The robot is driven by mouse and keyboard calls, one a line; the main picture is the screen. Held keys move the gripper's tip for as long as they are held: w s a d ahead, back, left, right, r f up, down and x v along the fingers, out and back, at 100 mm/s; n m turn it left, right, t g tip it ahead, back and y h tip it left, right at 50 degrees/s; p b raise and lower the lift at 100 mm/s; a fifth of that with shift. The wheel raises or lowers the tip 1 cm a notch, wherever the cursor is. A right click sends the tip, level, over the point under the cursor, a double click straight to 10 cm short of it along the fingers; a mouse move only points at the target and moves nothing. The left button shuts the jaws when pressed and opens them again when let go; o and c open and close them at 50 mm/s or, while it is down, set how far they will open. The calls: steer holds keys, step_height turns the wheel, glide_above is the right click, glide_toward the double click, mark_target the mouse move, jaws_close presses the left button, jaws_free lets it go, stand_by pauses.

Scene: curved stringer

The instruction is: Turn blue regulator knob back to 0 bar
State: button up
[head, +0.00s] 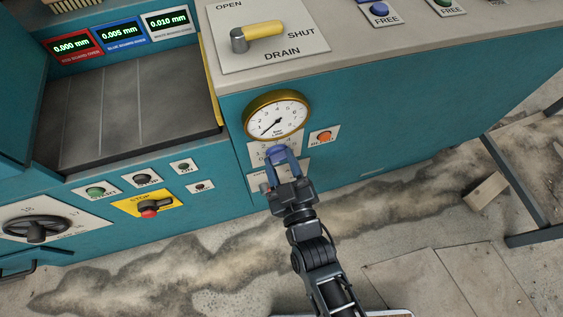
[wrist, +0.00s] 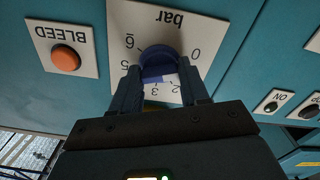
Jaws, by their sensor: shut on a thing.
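The blue regulator knob (wrist: 157,66) is on a white scale plate (wrist: 135,20) marked in bar, which appears upside down in the wrist view. My gripper (wrist: 160,88) is shut on the knob, with one finger on each side of it. In the head view my gripper (head: 282,160) reaches the blue knob (head: 275,150) just below the round brass-rimmed gauge (head: 277,116). The gauge needle points to the lower left, near the low end of its dial. The fingers hide part of the scale, and I cannot tell which number the knob points to.
An orange BLEED button (wrist: 65,59) sits close beside the knob plate. Above the gauge, a yellow DRAIN lever (head: 262,30) lies on the top panel. A yellow STOP plate (head: 148,205) and other buttons are to the left. A wooden block (head: 485,191) lies on the floor at right.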

steer(key=shift+f+n, duration=0.1)
steer(key=shift+n, duration=0.7)
steer(key=o, duration=1.1)
steer(key=shift+c, duration=0.2)
steer(key=v, duration=0.8)
